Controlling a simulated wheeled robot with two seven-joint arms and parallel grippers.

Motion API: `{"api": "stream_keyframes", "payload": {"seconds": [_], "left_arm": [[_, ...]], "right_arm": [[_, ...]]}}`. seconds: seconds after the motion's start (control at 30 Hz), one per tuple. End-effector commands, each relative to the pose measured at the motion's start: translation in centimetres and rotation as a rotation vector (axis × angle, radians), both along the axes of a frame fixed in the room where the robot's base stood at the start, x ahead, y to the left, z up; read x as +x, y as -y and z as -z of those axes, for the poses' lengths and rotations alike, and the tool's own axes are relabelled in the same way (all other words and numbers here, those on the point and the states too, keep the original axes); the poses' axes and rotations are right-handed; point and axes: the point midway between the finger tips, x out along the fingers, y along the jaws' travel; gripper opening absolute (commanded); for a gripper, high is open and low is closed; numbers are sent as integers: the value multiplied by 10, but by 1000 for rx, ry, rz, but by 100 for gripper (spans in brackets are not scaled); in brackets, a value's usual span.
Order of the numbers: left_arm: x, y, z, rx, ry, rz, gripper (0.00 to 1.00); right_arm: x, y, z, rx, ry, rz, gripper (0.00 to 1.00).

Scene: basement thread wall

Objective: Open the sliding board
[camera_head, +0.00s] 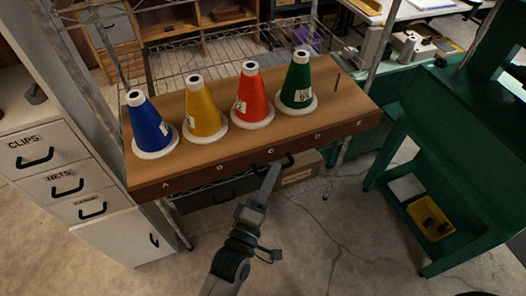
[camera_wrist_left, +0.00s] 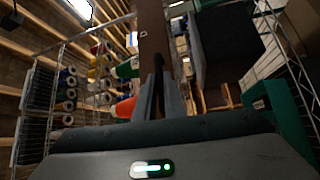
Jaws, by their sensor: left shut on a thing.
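The sliding board (camera_head: 230,137) is a brown wooden shelf board with a dark front edge lettered A to E. It carries a blue cone (camera_head: 149,125), a yellow cone (camera_head: 203,107), a red cone (camera_head: 251,97) and a green cone (camera_head: 297,83). A thin bare peg (camera_head: 337,81) stands at E. A dark handle (camera_head: 287,160) sits low on the front edge near C. My left gripper (camera_head: 271,172) reaches up to this handle and is shut on it. In the left wrist view its fingers (camera_wrist_left: 159,90) meet at the brown board edge (camera_wrist_left: 152,30). My right gripper is out of view.
A white drawer cabinet (camera_head: 62,165) stands at the left. A green bench (camera_head: 440,150) with a yellow tray (camera_head: 432,217) stands at the right. A cardboard box (camera_head: 301,171) lies below the board on the wire rack (camera_head: 165,60). The concrete floor in front is clear.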

Motion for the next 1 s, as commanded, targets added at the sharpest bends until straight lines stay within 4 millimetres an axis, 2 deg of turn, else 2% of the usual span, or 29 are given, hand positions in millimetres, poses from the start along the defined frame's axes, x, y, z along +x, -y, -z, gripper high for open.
{"api": "stream_keyframes", "payload": {"seconds": [0.1, 0.23, 0.67, 0.7, 0.73, 1.0], "left_arm": [[-17, 5, 0, 0, -2, 1, 0], [-27, 9, 1, 1, -2, 1, 0], [-31, 10, 1, 1, 0, 1, 0], [-31, 10, 1, 1, 0, 1, 19], [-31, 10, 1, 1, 0, 1, 26], [-30, 10, 0, 1, 0, 0, 28]], "right_arm": [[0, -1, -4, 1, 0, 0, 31], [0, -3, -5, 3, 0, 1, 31], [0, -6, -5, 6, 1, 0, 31], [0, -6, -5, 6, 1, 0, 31], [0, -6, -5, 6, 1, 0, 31], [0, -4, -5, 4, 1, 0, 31]]}}
